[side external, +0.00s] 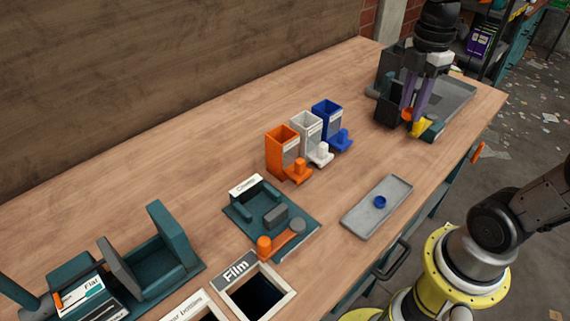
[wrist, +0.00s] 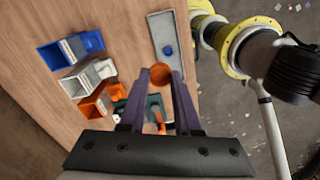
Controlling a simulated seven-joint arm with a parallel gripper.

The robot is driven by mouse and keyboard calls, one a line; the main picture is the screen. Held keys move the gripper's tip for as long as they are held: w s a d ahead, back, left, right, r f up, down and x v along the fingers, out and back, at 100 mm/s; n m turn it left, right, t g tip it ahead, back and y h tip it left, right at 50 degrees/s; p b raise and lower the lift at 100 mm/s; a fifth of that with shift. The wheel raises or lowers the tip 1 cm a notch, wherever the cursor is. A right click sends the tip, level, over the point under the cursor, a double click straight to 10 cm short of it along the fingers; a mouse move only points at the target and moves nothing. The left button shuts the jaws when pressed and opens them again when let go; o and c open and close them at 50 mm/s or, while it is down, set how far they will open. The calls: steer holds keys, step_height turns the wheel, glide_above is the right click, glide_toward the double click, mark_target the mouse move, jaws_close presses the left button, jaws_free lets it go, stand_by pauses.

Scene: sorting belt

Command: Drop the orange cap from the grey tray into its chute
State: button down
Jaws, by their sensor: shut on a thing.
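My gripper (side external: 416,106) is at the far right of the bench, its purple fingers pointing down. In the wrist view, my gripper (wrist: 162,76) is shut on the round orange cap (wrist: 160,72) at its fingertips. In the side view, an orange spot that looks like the cap (side external: 407,115) shows at the fingertips. The grey tray (side external: 355,222) lies near the bench's front edge with a blue cap (side external: 380,202) on it. The orange chute (side external: 281,148) stands mid-bench, left of my gripper, with an open top. It also shows in the wrist view (wrist: 93,108).
A white chute (side external: 306,128) and a blue chute (side external: 327,111) stand in a row with the orange one. Dark box-like equipment (side external: 389,103) and a yellow part (side external: 421,127) are close by my gripper. A teal stand (side external: 300,222) and the Film bin (side external: 284,302) are at the front.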

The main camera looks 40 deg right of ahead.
steer(key=w+a+f+n, duration=0.1)
steer(key=w+a, duration=0.3)
steer(key=w, duration=0.7)
steer(key=w+a+f+n, duration=0.1)
steer(key=w+a, duration=0.3)
steer(key=w, duration=0.8)
step_height(320, 180, down, 9)
steer(key=a, duration=0.2)
steer(key=shift+w+a, duration=0.4)
steer(key=c, duration=0.5)
jaws_free()
steer(key=shift+c, duration=0.2)
step_height(320, 180, up, 14)
steer(key=shift+f, duration=0.15)
